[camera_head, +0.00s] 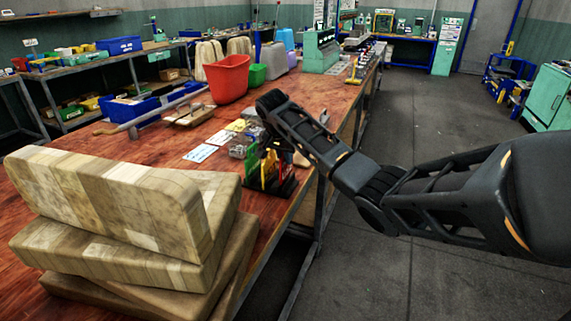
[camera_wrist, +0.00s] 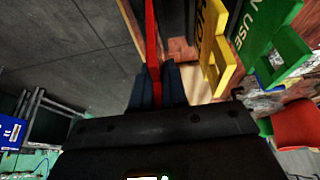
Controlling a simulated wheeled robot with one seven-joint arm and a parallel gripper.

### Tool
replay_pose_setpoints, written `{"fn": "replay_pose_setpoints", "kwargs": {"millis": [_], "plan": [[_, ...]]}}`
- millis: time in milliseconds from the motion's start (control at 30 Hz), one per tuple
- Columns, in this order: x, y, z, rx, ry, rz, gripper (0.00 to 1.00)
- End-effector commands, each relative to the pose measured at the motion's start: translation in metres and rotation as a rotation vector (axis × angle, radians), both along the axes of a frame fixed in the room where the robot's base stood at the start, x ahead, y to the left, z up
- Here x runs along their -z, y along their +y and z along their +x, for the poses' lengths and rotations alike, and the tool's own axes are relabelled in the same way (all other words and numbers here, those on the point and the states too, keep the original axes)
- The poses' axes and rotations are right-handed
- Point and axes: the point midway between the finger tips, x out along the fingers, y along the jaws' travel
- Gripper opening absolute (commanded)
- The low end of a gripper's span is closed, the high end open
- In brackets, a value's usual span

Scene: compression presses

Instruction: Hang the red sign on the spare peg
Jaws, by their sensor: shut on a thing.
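The red sign (camera_wrist: 152,42) shows edge-on in the wrist view as a thin upright strip. My gripper (camera_wrist: 157,82) is shut on it, one dark finger on each side. A yellow sign (camera_wrist: 218,60) and a green sign (camera_wrist: 268,40), with partly readable lettering, hang to its right, apart from my fingers. In the head view the green sign (camera_head: 252,160), the yellow sign (camera_head: 266,169) and a bit of the red sign (camera_head: 275,168) stand close together at a black stand (camera_head: 286,187). The pegs are too small or hidden to make out, so I cannot tell which is spare.
Stacked tan padded blocks (camera_head: 120,220) fill the near left of the wooden bench (camera_head: 130,150). A red bin (camera_head: 227,78) and a green bin (camera_head: 257,75) stand farther back. Cards (camera_head: 201,153) lie left of the stand. Open floor (camera_head: 400,270) lies to the right.

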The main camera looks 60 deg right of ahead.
Motion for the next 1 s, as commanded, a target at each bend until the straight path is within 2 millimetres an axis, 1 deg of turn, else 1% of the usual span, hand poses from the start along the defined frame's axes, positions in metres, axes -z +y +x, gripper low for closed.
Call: {"fn": "replay_pose_setpoints", "kwargs": {"millis": [100, 233, 667, 700, 933, 1000], "plan": [[0.016, 0.000, -0.002, 0.001, 0.004, 0.002, 0.00], [0.026, 0.001, -0.001, 0.000, 0.002, 0.002, 0.00], [0.035, 0.000, -0.001, -0.001, 0.001, 0.000, 0.00], [0.034, 0.000, -0.001, -0.001, 0.001, 0.000, 0.16], [0.034, 0.000, -0.001, -0.001, 0.001, 0.000, 0.38], [0.034, 0.000, -0.001, -0.001, 0.001, 0.000, 0.39]]}}
